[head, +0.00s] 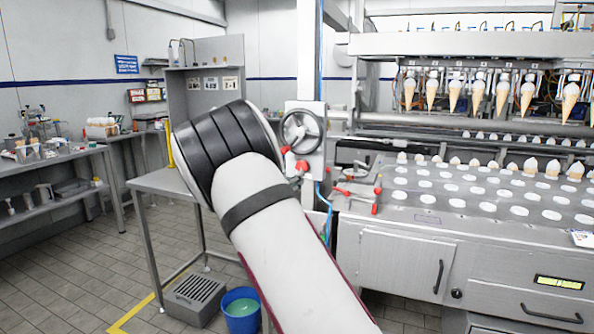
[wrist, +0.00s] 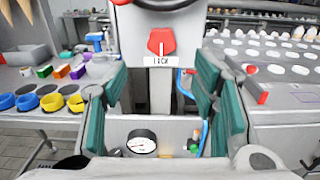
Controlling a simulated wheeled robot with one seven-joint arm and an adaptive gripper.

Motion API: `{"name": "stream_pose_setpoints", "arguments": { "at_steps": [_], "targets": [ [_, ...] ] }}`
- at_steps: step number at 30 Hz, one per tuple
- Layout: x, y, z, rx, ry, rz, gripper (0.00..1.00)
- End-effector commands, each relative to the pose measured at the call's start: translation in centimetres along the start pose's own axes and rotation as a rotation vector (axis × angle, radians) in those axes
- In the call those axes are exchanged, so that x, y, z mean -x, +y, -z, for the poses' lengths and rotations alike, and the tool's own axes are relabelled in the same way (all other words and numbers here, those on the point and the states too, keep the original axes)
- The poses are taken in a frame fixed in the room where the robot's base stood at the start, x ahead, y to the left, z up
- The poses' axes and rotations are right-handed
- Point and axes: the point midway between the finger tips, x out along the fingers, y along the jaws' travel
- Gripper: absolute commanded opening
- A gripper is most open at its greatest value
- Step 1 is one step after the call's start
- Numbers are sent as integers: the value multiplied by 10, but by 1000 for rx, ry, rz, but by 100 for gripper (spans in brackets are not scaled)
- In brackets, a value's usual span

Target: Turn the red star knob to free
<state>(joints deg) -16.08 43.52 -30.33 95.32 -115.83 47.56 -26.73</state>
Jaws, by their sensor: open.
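The red star knob (wrist: 161,41) sits on a pale upright panel, at the top middle of the wrist view. A white label reading LOCK (wrist: 159,61) is right below it. My gripper (wrist: 160,78) is open and empty, its teal fingers wide apart to the left and right, below the knob and not touching it. In the head view my arm hides the gripper. Red parts (head: 302,166) show below a grey handwheel (head: 303,131); I cannot tell for certain which is the knob.
A pressure gauge (wrist: 141,141) is low between the fingers. A bench with coloured cups (wrist: 75,103) lies at left. The cone machine's tray (head: 460,193) is at right, with a red-handled clamp (head: 376,200) at its near left corner. A blue bucket (head: 241,312) stands on the floor.

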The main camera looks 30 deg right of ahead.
Motion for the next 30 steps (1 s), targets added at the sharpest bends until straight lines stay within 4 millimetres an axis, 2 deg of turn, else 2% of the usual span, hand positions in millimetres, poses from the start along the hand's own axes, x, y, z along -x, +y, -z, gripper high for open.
{"name": "stream_pose_setpoints", "arguments": {
  "at_steps": [1,9,15,21,29,30],
  "targets": [
    [-12,-1,0,0,-2,3,54],
    [-64,-1,1,-1,-2,3,54],
    [-90,-1,1,-1,0,2,54],
    [-100,0,0,-2,0,1,54],
    [-101,0,0,-2,0,1,54],
    [-101,0,0,-2,0,1,45]
  ]
}}
